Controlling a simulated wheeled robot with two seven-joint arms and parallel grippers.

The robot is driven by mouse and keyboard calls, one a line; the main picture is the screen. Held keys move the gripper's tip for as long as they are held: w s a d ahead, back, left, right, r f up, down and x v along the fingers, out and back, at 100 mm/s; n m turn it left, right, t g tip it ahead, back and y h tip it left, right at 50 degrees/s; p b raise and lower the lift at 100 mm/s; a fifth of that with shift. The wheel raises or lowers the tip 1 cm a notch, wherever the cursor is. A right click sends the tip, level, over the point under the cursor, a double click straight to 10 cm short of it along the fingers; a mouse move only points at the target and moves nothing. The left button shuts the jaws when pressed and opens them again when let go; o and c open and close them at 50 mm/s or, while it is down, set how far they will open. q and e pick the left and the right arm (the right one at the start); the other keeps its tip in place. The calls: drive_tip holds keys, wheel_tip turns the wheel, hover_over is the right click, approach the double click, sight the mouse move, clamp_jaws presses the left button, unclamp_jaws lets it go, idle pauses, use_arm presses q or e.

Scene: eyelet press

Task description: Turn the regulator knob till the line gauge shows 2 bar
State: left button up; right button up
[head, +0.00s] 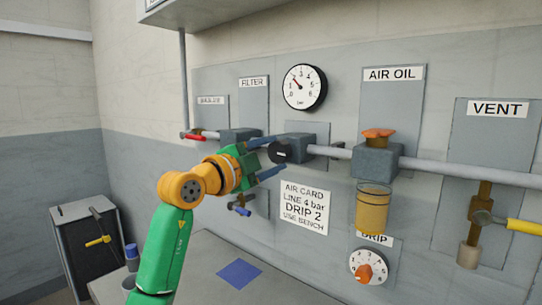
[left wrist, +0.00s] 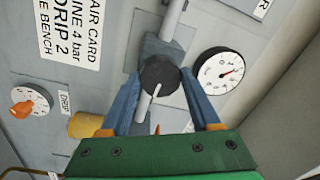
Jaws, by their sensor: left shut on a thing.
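The regulator knob (head: 279,152) is a dark round knob on the grey regulator block (head: 309,142). It also shows in the left wrist view (left wrist: 158,76), with a pale line across its face. My left gripper (head: 273,157) has its blue fingers on both sides of the knob and is shut on it. The line gauge (head: 304,88) is a white dial marked in bar, above the regulator. Its needle points up and left, close to 2, though the small dial hides the exact reading. My right gripper is not in view.
A card (head: 304,207) below the regulator reads LINE 4 bar, DRIP 2. To the right are the oiler with an orange knob (head: 378,133), the drip dial (head: 368,266) and the yellow vent handle (head: 524,227). A red-handled valve (head: 195,136) is at left.

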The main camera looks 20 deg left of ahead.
use_arm(q)
drive_tip(key=shift+r, duration=0.15)
drive_tip(key=o, duration=1.1)
drive_tip(key=shift+o, duration=1.3)
drive_tip(key=s+b, duration=0.1)
drive_tip(key=s+a+f+b, duration=0.1)
drive_tip(key=shift+s+f+b, duration=0.1)
drive_tip(key=shift+s+b, duration=0.15)
drive_tip(key=shift+b, duration=0.1)
drive_tip(key=v, duration=0.2)
drive_tip(key=b+v, duration=0.1)
drive_tip(key=v, duration=0.1)
drive_tip(key=shift+s+r+b, duration=0.15)
drive_tip(key=shift+r+b, duration=0.15)
drive_tip(key=shift+r, duration=0.1)
